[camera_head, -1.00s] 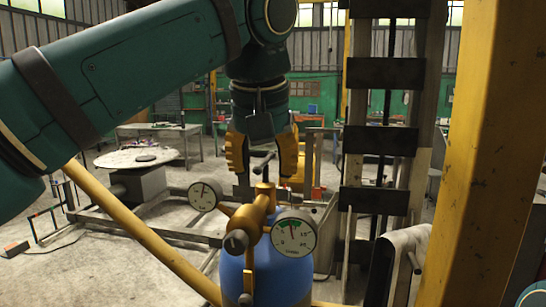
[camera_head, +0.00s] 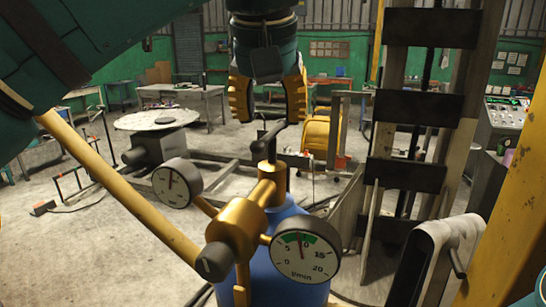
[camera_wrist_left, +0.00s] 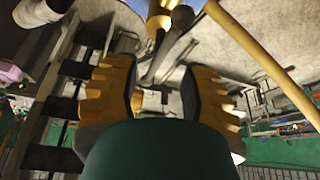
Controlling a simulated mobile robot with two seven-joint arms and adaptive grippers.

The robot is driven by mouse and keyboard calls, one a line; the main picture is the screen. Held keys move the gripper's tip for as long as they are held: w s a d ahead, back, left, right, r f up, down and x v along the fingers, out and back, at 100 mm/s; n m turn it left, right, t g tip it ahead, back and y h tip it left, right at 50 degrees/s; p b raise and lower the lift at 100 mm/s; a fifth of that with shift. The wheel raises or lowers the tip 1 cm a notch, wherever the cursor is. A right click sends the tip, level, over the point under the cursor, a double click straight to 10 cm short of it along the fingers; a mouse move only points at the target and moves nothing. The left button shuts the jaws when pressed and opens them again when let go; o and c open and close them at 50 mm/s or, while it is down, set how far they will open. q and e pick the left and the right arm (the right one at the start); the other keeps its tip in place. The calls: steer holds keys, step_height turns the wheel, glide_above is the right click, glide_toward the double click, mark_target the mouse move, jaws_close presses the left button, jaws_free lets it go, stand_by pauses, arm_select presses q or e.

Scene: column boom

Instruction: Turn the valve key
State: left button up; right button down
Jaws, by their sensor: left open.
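The valve key (camera_head: 270,138) is a dark stem with a crossbar handle. It stands upright on the brass valve (camera_head: 240,218) of a blue gas cylinder (camera_head: 279,268). My left gripper (camera_head: 268,116) points down from above, open and empty, with its yellow ridged fingers apart. In the head view the key's handle shows just below and between the fingertips, apart from both. In the left wrist view, the key (camera_wrist_left: 165,52) shows beyond the gap between the open fingers. I cannot tell the exact distance. My right gripper is not in view.
Two gauges, a left one (camera_head: 173,184) and a right one (camera_head: 303,256), flank the valve. A yellow sloping bar (camera_head: 120,190) passes on the left. A dark-runged column (camera_head: 412,108) and a yellow post (camera_head: 515,210) stand on the right. Free floor lies at left.

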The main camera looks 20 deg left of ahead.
mark_target(271, 131)
arm_select(q)
steer(key=b+x, duration=0.1)
steer(key=x, duration=0.5)
steer(key=shift+b, duration=0.3)
steer(key=shift+w+a+f, duration=0.1)
steer(key=shift+w+f, duration=0.25)
steer(key=shift+f, duration=0.25)
steer(key=shift+o, duration=0.3)
jaws_close()
